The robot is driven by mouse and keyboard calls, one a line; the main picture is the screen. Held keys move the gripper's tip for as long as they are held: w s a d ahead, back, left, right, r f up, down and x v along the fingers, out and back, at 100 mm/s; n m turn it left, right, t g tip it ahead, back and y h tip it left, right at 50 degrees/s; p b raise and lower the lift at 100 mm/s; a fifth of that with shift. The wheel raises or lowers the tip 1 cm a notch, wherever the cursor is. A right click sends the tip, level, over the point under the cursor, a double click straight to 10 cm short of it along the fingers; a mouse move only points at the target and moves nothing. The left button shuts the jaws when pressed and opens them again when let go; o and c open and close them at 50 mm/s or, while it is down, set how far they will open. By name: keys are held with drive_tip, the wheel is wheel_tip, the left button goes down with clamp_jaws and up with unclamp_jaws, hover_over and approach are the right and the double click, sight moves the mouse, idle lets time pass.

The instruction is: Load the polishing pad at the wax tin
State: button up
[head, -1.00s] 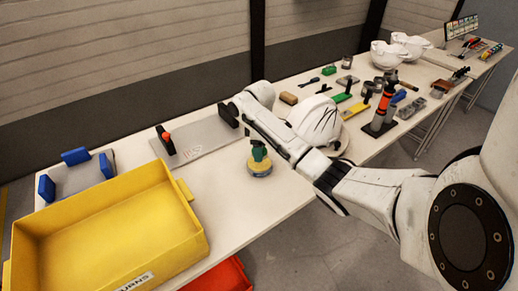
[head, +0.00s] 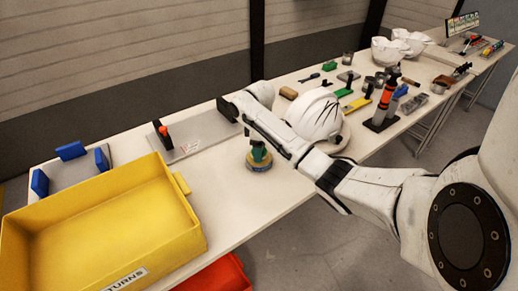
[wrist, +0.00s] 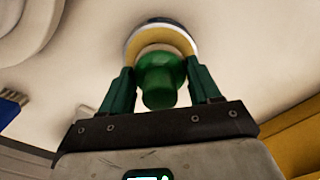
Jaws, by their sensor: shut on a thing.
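The polishing pad has a round green handle (wrist: 160,85), which stands between the green fingers of my gripper (wrist: 162,92) in the wrist view. My gripper is shut on it. A tan-yellow disc shows under the handle. Beyond it is the round rim of what looks like the wax tin (wrist: 158,22). In the head view the green pad (head: 258,152) is upright over the yellowish tin (head: 259,166) on the table. The pad's underside is hidden, so I cannot tell whether it touches the wax.
A large yellow bin (head: 165,232) is at the front left, with a red bin (head: 218,275) beside it. A grey plate (head: 195,135) lies behind the pad. A white helmet shell (head: 315,115) stands to the right, with tools beyond. The table around the tin is clear.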

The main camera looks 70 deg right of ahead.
drive_tip(key=shift+f, duration=0.65)
idle(2.2)
wheel_tip(320, 180, up, 7)
drive_tip(key=p, duration=0.7)
drive_tip(key=shift+r, duration=0.15)
idle(0.9)
